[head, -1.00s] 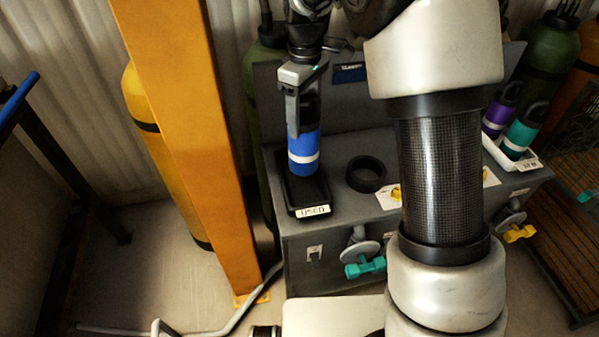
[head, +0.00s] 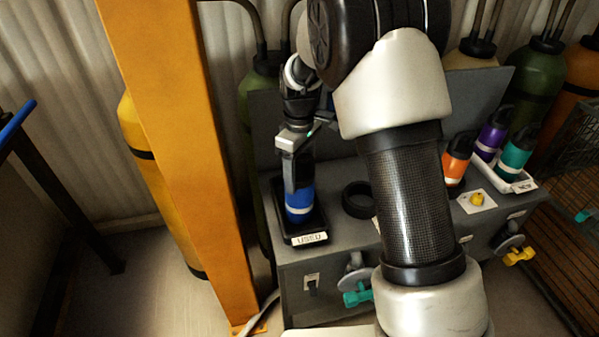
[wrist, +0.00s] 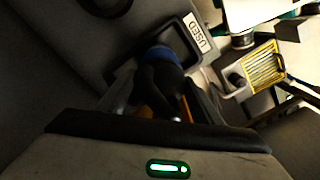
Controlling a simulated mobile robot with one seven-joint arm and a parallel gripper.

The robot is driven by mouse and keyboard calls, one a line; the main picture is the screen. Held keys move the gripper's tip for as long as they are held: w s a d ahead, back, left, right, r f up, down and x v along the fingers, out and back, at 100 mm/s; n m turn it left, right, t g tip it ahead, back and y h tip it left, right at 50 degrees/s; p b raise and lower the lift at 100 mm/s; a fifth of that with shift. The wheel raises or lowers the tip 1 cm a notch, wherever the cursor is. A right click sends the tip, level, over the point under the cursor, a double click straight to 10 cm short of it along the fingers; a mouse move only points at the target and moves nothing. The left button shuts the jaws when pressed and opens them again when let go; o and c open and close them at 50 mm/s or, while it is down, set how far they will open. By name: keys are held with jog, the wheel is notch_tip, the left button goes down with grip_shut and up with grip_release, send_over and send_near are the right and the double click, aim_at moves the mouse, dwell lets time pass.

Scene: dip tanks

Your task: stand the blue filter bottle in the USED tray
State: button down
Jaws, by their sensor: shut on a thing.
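The blue filter bottle (head: 299,205) has a white band and stands about upright over the black USED tray (head: 318,238) at the left end of the grey bench. Its base appears to be in the tray; whether it touches the tray floor I cannot tell. My gripper (head: 297,170) is shut on the bottle's dark upper part from above. In the wrist view the bottle's blue body (wrist: 160,55) shows beyond its dark top, with the USED label (wrist: 197,32) beside it. The bottle's top is hidden by my gripper in the head view.
A black ring (head: 359,199) lies on the bench just right of the tray. An orange post (head: 180,150) stands close on the left.

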jog(key=shift+f, duration=0.2)
jog(key=c, duration=0.5)
grip_release()
jog(key=shift+c, duration=0.2)
jog(key=shift+r, duration=0.1)
notch_tip(320, 180, up, 12)
jog(key=shift+r+p, duration=0.15)
jog(key=shift+p, duration=0.3)
jog(key=s+d+r+m+t, duration=0.3)
jog(key=s+d+r+m, duration=0.3)
jog(key=s+r, duration=0.5)
jog(key=s+d+f+m+t, duration=0.1)
jog(key=s+d+m, duration=0.1)
jog(key=s, duration=0.6)
jog(key=s+d+f+m+t, duration=0.1)
jog(key=s+d+m, duration=0.2)
jog(key=s, duration=0.5)
jog(key=shift+t, duration=0.3)
